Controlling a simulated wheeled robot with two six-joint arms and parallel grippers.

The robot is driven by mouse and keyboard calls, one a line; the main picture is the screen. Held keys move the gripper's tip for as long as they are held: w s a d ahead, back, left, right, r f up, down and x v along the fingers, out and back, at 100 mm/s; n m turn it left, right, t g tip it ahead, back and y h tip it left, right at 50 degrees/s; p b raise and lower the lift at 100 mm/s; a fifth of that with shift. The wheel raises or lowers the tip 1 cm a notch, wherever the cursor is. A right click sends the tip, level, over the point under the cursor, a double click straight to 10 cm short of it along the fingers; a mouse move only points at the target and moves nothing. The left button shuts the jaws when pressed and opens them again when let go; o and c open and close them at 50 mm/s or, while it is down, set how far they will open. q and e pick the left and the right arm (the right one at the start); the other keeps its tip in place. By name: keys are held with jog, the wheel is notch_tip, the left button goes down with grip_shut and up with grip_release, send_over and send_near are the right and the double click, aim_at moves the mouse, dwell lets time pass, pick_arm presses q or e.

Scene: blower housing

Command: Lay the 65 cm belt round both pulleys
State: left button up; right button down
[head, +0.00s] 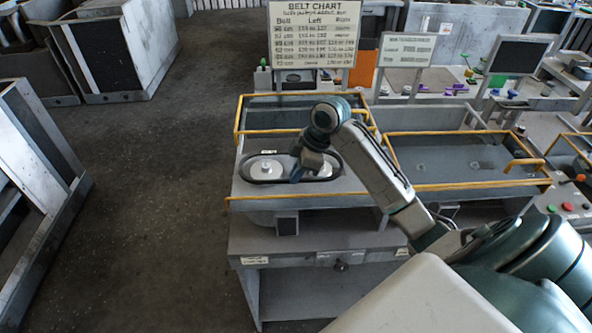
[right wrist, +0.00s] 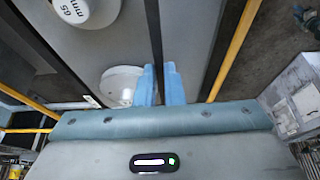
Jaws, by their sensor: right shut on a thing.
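The dark belt (head: 249,176) forms a long loop that appears to surround both pale pulleys in the head view. The left pulley (head: 264,168) and right pulley (head: 324,170) sit in the grey housing (head: 357,181). My right gripper (head: 300,173) is low over the housing between them. In the right wrist view its blue fingertips (right wrist: 160,85) are shut on a dark belt strand (right wrist: 156,38). A pulley marked "65 mm" (right wrist: 86,8) and another pale pulley (right wrist: 121,84) lie left of this strand. Belt seating in the grooves cannot be told. My left gripper is not in view.
Yellow rails (head: 290,197) edge the housing. A belt chart (head: 313,35) stands behind it. A second grey tray (head: 455,153) with yellow rails stands to the right. Open floor (head: 150,220) lies left of the bench.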

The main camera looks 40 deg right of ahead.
jog(key=shift+w, duration=0.15)
jog(key=shift+p, duration=0.45)
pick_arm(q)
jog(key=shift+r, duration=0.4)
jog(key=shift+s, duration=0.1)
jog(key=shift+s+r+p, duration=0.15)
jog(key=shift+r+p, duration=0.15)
pick_arm(e)
jog(key=shift+f, duration=0.1)
jog(key=shift+f, duration=0.95)
dwell(0.6)
